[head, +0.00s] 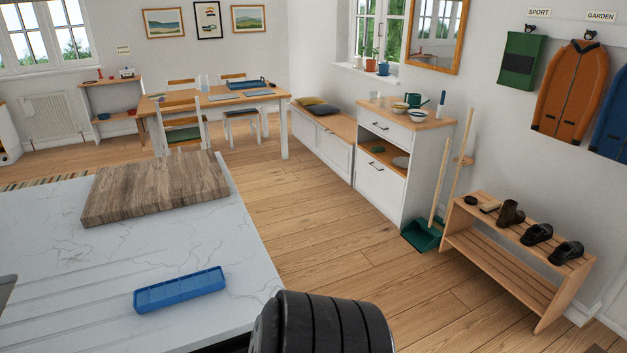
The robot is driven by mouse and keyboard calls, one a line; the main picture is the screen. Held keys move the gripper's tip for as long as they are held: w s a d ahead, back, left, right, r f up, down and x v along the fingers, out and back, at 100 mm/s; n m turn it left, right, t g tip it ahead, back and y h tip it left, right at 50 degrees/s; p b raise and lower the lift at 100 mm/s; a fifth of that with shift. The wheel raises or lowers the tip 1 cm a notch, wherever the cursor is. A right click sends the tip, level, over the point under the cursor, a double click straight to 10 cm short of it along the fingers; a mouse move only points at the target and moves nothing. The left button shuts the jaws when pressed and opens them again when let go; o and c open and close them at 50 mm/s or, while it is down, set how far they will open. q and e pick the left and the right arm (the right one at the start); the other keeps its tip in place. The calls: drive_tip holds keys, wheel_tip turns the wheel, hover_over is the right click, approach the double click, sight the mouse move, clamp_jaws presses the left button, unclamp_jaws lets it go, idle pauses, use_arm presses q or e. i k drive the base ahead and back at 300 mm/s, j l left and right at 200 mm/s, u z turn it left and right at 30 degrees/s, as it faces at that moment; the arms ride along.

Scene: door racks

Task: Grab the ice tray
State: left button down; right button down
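The blue ice tray (180,289) lies flat on the white marble worktop (225,248), near its front right edge. It is long and narrow, with a row of compartments, and sits slightly angled. Nothing covers it. A black rounded part of my own body shows at the bottom centre, to the right of the tray and apart from it. Neither of my grippers shows in the head view.
A thick wooden board (155,186) lies behind the tray on the worktop. Grooves run across the worktop left of the tray. Open wooden floor (330,255) lies to the right. A shoe rack (500,262) and white cabinet (418,160) stand along the right wall.

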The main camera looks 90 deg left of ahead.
sight(158, 296)
drive_tip(key=u, duration=3.7)
drive_tip(key=i+j+z, duration=0.15)
drive_tip(key=j, duration=0.6)
drive_tip(key=j+z, duration=0.15)
drive_tip(key=j, duration=0.6)
